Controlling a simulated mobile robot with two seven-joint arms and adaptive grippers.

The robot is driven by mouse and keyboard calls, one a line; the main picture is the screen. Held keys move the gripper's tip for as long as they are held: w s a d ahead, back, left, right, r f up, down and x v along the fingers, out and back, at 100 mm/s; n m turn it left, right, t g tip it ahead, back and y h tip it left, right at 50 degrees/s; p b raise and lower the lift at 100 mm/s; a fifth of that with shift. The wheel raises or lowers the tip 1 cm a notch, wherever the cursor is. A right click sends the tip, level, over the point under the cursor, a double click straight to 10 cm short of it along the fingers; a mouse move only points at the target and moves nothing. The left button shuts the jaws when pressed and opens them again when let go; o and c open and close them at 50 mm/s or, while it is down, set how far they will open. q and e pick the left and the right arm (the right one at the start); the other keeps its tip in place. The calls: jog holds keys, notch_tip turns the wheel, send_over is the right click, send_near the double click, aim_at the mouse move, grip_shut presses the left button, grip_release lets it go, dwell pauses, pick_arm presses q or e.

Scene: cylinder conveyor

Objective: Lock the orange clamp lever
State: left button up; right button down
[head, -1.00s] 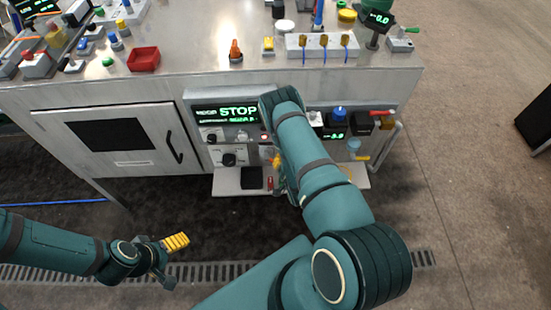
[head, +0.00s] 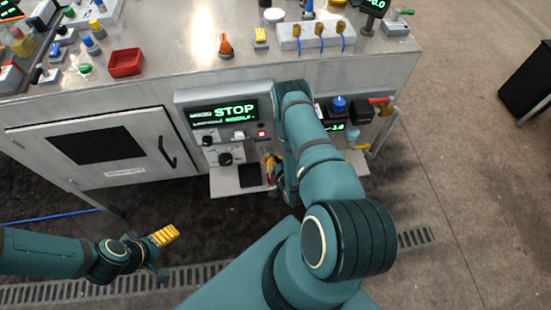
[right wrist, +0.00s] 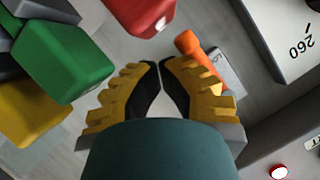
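An orange lever-like rod (right wrist: 187,43) shows in the right wrist view, beside a small labelled grey block and partly behind the right-hand finger. In the head view, my right arm hides most of that area. A separate upright orange piece on a dark base (head: 225,46) stands on the bench top; I cannot tell which is the clamp lever. My right gripper (right wrist: 160,65) has its fingertips together with nothing visible between them. In the head view it (head: 272,166) is low at the bench's front panel, mostly hidden. My left gripper (head: 165,236) hangs over the floor, away from the bench.
In the right wrist view, a red block (right wrist: 147,14), a green block (right wrist: 65,62) and a yellow block (right wrist: 30,108) crowd the left and top. The STOP panel (head: 181,105) is left of my right arm. A shelf (head: 222,181) juts out below it.

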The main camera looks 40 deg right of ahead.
jog(key=shift+w+a+f, duration=0.1)
jog(key=shift+a+f, duration=0.05)
jog(key=shift+a, duration=0.25)
jog(key=shift+s+a, duration=0.1)
jog(key=shift+s, duration=0.15)
jog(key=v, duration=1.1)
jog(key=shift+s+d+r, duration=0.2)
jog(key=shift+s+r, duration=0.05)
jog(key=shift+r, duration=0.1)
